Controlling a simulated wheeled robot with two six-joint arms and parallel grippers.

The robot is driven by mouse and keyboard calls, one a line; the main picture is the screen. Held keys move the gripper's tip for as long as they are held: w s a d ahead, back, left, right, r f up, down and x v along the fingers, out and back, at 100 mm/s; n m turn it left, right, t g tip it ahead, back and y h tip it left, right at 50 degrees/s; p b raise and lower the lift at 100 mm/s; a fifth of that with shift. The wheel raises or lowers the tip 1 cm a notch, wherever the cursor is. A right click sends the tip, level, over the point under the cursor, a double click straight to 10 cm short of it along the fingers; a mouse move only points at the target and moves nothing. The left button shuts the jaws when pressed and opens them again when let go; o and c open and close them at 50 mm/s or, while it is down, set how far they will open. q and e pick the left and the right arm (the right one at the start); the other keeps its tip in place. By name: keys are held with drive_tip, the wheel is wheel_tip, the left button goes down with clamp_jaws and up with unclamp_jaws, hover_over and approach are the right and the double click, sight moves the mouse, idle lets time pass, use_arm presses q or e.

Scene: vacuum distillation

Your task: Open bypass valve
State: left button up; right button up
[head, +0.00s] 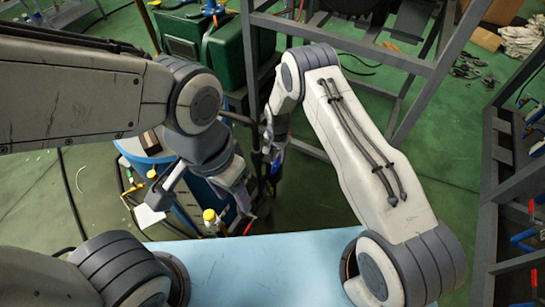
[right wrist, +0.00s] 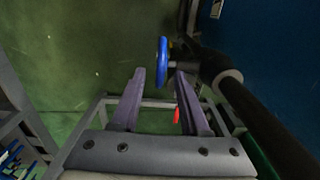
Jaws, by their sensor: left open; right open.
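A blue round valve handwheel (right wrist: 162,62) shows nearly edge-on in the right wrist view, on a dark fitting beside a black pipe. I cannot tell whether it is the bypass valve. My right gripper (right wrist: 160,74) is open, with the wheel just ahead of and between its fingertips; contact cannot be told. In the head view the right gripper (head: 272,150) points down by a blue part (head: 277,160), mostly hidden by the arm.
A green box-shaped machine (head: 222,50) and a grey metal frame (head: 420,95) stand behind. A grey rack (head: 490,215) with red and blue handles is at the right. The dark pipe (right wrist: 260,120) runs close to my right gripper. Green floor (head: 330,200) is partly open.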

drive_tip(key=shift+f, duration=1.05)
drive_tip(key=shift+a, duration=0.1)
